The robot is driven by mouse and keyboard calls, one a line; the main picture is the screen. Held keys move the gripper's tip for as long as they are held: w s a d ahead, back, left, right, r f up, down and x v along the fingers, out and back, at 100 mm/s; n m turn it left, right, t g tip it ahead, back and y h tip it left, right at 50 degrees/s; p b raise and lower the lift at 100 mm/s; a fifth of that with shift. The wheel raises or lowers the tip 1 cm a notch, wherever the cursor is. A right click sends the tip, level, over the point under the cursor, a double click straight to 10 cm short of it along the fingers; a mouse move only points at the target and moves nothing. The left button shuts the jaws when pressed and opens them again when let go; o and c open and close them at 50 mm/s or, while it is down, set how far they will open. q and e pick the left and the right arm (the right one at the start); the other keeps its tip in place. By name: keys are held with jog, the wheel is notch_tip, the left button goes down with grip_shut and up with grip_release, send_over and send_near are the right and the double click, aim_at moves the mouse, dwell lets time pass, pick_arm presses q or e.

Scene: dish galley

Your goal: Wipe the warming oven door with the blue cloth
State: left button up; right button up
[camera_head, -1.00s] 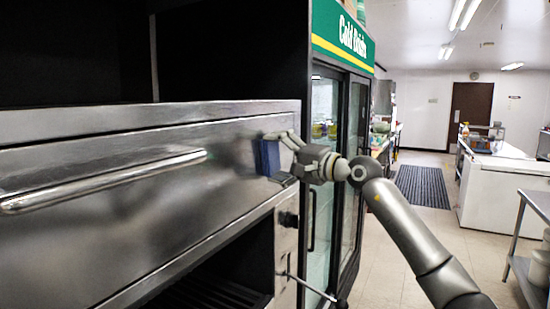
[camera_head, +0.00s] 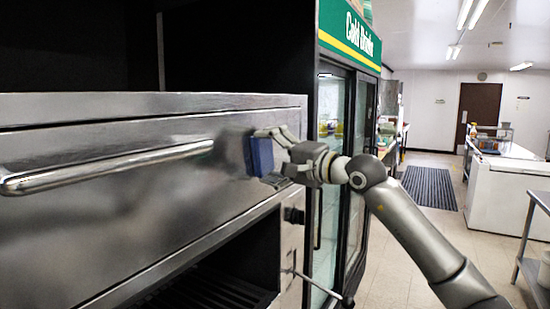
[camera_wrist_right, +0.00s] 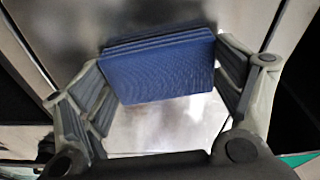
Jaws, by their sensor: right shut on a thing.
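The blue cloth (camera_head: 261,156) is a folded pad held at the right end of the warming oven door (camera_head: 120,215), a wide brushed-steel panel with a long bar handle (camera_head: 110,168). My right gripper (camera_head: 276,155) is shut on the cloth, with a finger on each side of it. The right wrist view shows the cloth (camera_wrist_right: 160,68) between both fingers, in front of the steel door surface (camera_wrist_right: 165,128). The cloth appears against the door, but I cannot tell whether it touches. My left gripper is not in view.
Below the door is a dark open compartment with a rack (camera_head: 205,290), beside a panel with a knob (camera_head: 293,215). A glass-doored drinks fridge (camera_head: 335,180) stands just right of the oven.

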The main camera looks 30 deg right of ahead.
jog(key=shift+s+a+b, duration=0.25)
jog(key=shift+s+a, duration=0.15)
jog(key=shift+a, duration=0.3)
jog(key=shift+s+a+b, duration=0.2)
jog(key=shift+s+a, duration=0.2)
jog(key=shift+a, duration=0.3)
jog(key=shift+s+a+b, duration=0.25)
jog(key=shift+s+a, duration=0.15)
jog(key=shift+a, duration=0.3)
jog(key=shift+d, duration=0.1)
jog(key=shift+s+d+f+b, duration=0.1)
jog(key=shift+s+b, duration=0.1)
jog(key=shift+b, duration=0.1)
jog(key=b, duration=0.3)
send_near(247, 158)
jog(key=shift+w+d, duration=0.15)
jog(key=shift+w, duration=0.4)
jog(key=shift+s+d, duration=0.1)
